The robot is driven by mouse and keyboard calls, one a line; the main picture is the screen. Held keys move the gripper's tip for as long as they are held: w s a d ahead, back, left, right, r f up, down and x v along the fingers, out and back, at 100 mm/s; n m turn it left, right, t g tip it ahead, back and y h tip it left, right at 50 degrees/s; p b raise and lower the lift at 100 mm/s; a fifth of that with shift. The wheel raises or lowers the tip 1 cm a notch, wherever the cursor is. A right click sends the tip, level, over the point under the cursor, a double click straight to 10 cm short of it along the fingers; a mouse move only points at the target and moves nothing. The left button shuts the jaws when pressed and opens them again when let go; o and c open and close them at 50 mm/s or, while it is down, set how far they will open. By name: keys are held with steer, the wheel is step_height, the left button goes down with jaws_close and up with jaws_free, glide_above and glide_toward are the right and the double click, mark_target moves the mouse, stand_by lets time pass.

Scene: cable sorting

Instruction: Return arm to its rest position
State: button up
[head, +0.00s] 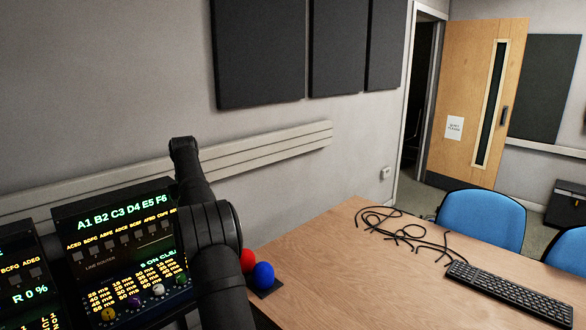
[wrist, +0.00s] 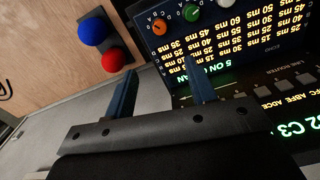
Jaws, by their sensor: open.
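My black arm (head: 213,235) rises from the bottom of the head view, in front of a lit panel. Its fingers cannot be made out there. In the wrist view my gripper (wrist: 160,88) shows two blue-grey fingers spread apart, with nothing between them. The lit router panel (wrist: 240,50) appears upside down beyond the fingers, at the right. I cannot tell how far the fingertips are from it.
A red ball (head: 248,261) and a blue ball (head: 263,275) sit on a dark base beside my arm. Tangled black cables (head: 400,233) and a keyboard (head: 510,293) lie on the wooden table (head: 340,280). Blue chairs (head: 480,220) stand behind. The table's middle is clear.

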steer(key=shift+f+n, duration=0.2)
steer(key=shift+n, duration=0.7)
step_height(320, 180, down, 16)
steer(key=shift+r+m, duration=0.2)
steer(key=shift+m, duration=0.8)
